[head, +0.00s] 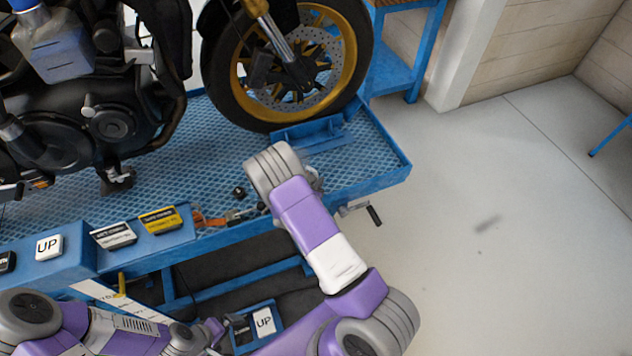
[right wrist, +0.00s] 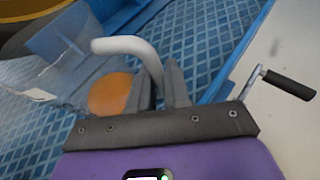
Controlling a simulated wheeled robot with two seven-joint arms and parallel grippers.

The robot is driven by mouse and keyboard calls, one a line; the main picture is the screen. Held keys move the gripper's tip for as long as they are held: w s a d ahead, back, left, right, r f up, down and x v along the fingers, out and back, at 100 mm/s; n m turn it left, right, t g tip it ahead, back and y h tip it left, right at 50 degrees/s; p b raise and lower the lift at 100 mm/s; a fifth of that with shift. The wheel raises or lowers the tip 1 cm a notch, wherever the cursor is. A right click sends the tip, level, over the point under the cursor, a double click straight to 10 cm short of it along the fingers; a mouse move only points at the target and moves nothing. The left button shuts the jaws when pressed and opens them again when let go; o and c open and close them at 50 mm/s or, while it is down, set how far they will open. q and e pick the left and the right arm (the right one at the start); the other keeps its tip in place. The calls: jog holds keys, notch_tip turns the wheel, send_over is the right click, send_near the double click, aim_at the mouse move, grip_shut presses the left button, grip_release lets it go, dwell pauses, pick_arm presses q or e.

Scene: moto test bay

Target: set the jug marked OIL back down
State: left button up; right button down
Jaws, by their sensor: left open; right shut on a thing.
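In the right wrist view my right gripper (right wrist: 159,84) is shut on a pale curved handle (right wrist: 122,44). The handle seems to belong to the OIL jug, but no OIL marking is readable. An orange disc (right wrist: 111,94) and a clear greyish body show beside the fingers, over the blue tray. In the head view my right wrist covers the gripper and most of what it holds; only a pale bit (head: 315,178) shows past it. My left gripper (head: 220,333) is low in the head view, open, partly hidden, near a small blue box marked UP (head: 264,322).
The blue lift platform (head: 375,165) lies under the right gripper, with a chock (head: 305,132) by the motorcycle's front wheel (head: 245,75). Small tools (head: 215,217) lie near its front edge. A crank handle (head: 374,215) sticks out there. The floor at right is clear.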

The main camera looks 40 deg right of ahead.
jog(key=shift+f+b, duration=0.3)
jog(key=shift+f, duration=0.05)
dwell(0.5)
jog(key=c, duration=1)
grip_release()
jog(key=v, duration=0.7)
jog(key=shift+s+a+p, duration=0.15)
jog(key=shift+a+p, duration=0.1)
jog(key=shift+p, duration=0.2)
jog(key=shift+r, duration=0.15)
